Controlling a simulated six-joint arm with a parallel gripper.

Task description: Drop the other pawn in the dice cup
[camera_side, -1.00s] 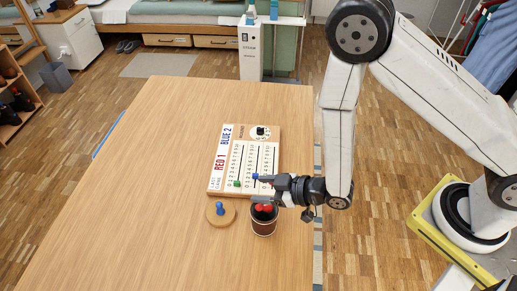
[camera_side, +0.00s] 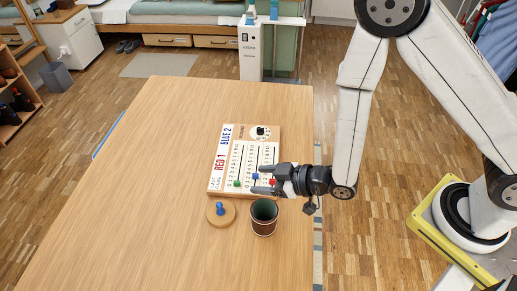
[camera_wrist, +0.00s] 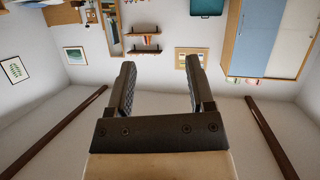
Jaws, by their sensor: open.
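The dice cup (camera_side: 264,219) stands upright on the table, with its dark green inside showing at the mouth. No red pawn shows in its mouth, and its bottom is hidden. A blue pawn (camera_side: 220,209) stands on a round wooden disc (camera_side: 211,220) just left of the cup. My gripper (camera_side: 257,179) points left above the near right part of the scoreboard, beyond the cup. Its fingers are spread, and the wrist view shows nothing between them (camera_wrist: 159,66).
The scoreboard (camera_side: 230,165) carries a dial (camera_side: 261,132), a green marker (camera_side: 237,184), a blue marker (camera_side: 256,176) and a red marker (camera_side: 273,182) near my fingers. The table (camera_side: 140,190) is clear on the left.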

